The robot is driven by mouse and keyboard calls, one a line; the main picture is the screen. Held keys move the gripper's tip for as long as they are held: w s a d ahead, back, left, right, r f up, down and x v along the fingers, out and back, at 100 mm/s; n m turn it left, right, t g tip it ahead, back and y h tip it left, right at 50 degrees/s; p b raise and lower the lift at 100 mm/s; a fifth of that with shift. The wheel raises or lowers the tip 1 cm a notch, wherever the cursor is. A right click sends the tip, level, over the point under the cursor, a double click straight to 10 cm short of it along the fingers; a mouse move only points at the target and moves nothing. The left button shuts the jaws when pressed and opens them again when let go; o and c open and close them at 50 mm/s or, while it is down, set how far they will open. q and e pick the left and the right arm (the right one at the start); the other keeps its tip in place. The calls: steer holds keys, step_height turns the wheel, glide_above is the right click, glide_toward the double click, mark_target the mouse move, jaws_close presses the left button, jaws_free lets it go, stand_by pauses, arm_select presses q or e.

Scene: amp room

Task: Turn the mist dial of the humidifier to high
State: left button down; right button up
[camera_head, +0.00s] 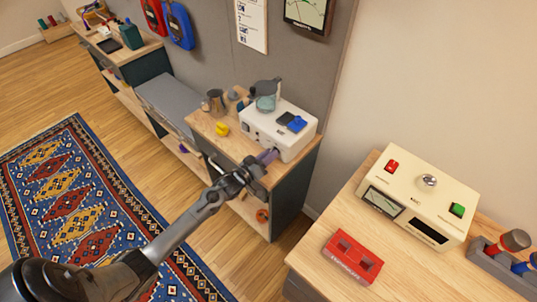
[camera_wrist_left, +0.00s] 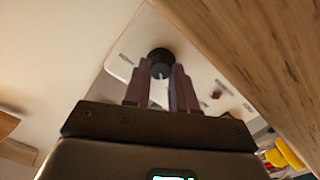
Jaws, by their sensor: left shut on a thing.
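The humidifier (camera_head: 262,128) is a white box with a blue block and a dark block on top, standing on a small wooden cabinet. In the left wrist view its white front panel (camera_wrist_left: 200,62) shows tilted, with the black round mist dial (camera_wrist_left: 160,58) between my fingertips. My left gripper (camera_head: 269,156) reaches its front face from the left. In the left wrist view the purple fingers (camera_wrist_left: 161,70) are shut on the dial. A light mark shows on the dial, but its setting cannot be read. In the head view the fingers hide the dial. My right gripper is not in view.
A cream instrument box (camera_head: 420,195) and a red block (camera_head: 352,257) rest on the right bench.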

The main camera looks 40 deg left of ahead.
arm_select(q)
steer(key=m+p, duration=0.1)
steer(key=m, duration=0.4)
steer(key=shift+d+r, duration=0.1)
steer(key=m+p, duration=0.1)
steer(key=m, duration=0.4)
steer(key=shift+d+m, duration=0.1)
steer(key=shift+m, duration=0.3)
steer(key=m+p, duration=0.1)
steer(key=m, duration=0.5)
steer(key=shift+y, duration=0.3)
steer(key=m, duration=0.3)
steer(key=shift+d, duration=0.1)
steer(key=shift+m, duration=0.4)
steer(key=c, duration=0.9)
jaws_free()
steer(key=shift+f, duration=0.2)
